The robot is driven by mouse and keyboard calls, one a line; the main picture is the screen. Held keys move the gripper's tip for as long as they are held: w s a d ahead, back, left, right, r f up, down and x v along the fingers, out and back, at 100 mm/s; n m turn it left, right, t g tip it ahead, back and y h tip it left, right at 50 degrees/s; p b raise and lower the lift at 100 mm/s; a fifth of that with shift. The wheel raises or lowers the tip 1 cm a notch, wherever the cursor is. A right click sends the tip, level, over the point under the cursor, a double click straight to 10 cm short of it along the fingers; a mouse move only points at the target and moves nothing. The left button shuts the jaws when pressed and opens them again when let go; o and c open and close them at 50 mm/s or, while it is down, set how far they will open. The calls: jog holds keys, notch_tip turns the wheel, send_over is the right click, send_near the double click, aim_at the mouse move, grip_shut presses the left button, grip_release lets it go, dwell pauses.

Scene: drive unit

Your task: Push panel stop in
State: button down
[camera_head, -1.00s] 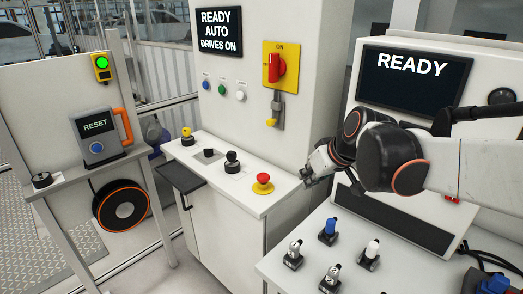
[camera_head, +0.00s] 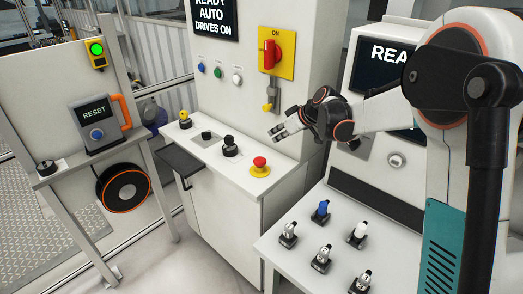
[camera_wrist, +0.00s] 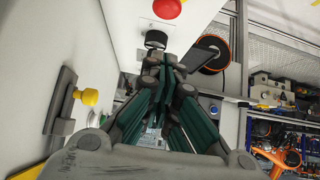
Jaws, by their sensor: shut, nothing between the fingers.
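The panel stop is a red mushroom button on a yellow base (camera_head: 260,167), on the white ledge of the control cabinet. Its red cap (camera_wrist: 167,8) also shows at the top edge of the wrist view. My gripper (camera_head: 276,133) is above and slightly right of the button in the head view, apart from it. In the wrist view my gripper (camera_wrist: 160,62) has its fingers together with nothing between them, pointing towards a black knob (camera_wrist: 156,39). How far the fingertips are from the ledge I cannot tell.
On the same ledge are a black knob (camera_head: 230,146) and a yellow-topped control (camera_head: 185,119). A red switch on a yellow plate (camera_head: 276,55) and a yellow-knobbed lever (camera_head: 269,104) are on the cabinet wall behind. A bench with several toggles (camera_head: 323,212) stands front right.

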dwell(0.3)
jog(key=b, duration=0.2)
send_over(260, 160)
jog(key=f, duration=0.4)
jog(key=d+f, duration=0.1)
jog(key=f, duration=0.1)
jog(key=shift+s+f, duration=0.2)
jog(key=shift+f, duration=0.2)
jog(key=shift+w+a+f+b, duration=0.1)
jog(key=shift+f+b, duration=0.15)
jog(key=shift+f, duration=0.4)
jog(key=shift+w+a+f+b, duration=0.1)
jog(key=shift+f+b, duration=0.1)
jog(key=shift+f, duration=1.3)
notch_tip(260, 160, down, 2)
jog(key=shift+s+f+b, duration=0.1)
jog(key=shift+b, duration=0.75)
jog(key=shift+s+f, duration=0.15)
jog(key=shift+s, duration=0.05)
jog(key=shift+d, duration=0.1)
jog(key=shift+s+d, duration=0.1)
